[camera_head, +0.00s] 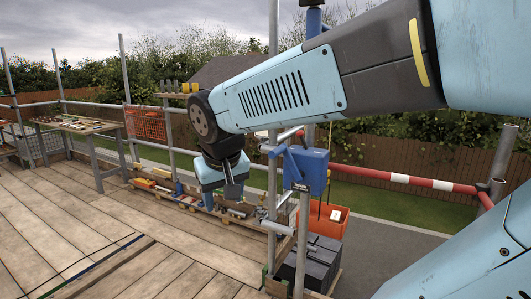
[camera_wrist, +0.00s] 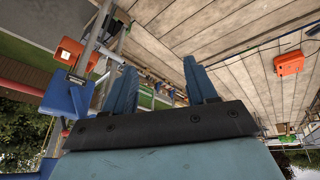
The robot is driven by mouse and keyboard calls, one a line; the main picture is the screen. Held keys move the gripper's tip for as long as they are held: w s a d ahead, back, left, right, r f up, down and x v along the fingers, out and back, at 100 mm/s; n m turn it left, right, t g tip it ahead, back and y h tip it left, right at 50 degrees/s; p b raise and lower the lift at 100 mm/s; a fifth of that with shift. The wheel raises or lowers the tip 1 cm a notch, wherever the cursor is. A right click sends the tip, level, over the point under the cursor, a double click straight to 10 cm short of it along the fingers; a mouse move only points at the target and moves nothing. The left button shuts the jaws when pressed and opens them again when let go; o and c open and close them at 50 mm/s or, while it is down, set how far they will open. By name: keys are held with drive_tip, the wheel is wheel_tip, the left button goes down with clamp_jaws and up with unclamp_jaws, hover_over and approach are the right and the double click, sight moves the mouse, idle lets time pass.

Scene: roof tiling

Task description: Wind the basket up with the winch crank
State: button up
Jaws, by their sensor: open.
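The blue winch (camera_head: 306,171) is fixed to a scaffold pole at the roof edge, right of centre in the head view. A blue crank arm (camera_head: 278,151) shows at its upper left. The winch also appears at the left of the wrist view (camera_wrist: 60,98). An orange basket (camera_head: 334,214) is beyond and below the winch, partly hidden by poles. My gripper (camera_head: 221,196) is left of the winch, pointing down and apart from it. In the wrist view my gripper's two blue fingers (camera_wrist: 161,84) stand wide apart with nothing between them.
Dark stacked slabs (camera_head: 309,262) stand below the winch. A long tray of tools and materials (camera_head: 180,190) lies along the deck edge behind my gripper. A red and white rail (camera_head: 410,180) runs right of the winch. The plank deck (camera_head: 60,220) is largely clear. A workbench (camera_head: 78,124) stands at left.

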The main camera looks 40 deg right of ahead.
drive_tip(key=w+d+f+m+g+h, duration=0.2)
drive_tip(key=w+d+m+g+h, duration=0.3)
drive_tip(key=w+d, duration=0.8)
drive_tip(key=m+t+h, duration=0.1)
drive_tip(key=t+h, duration=0.2)
drive_tip(key=h, duration=0.5)
approach(275, 152)
drive_tip(key=x, duration=0.4)
drive_tip(key=w+x, duration=0.1)
drive_tip(key=x, duration=0.3)
drive_tip(key=w+x, duration=0.1)
drive_tip(key=x, duration=0.4)
drive_tip(key=shift+w+a+f, duration=0.15)
drive_tip(key=shift+a, duration=0.1)
clamp_jaws()
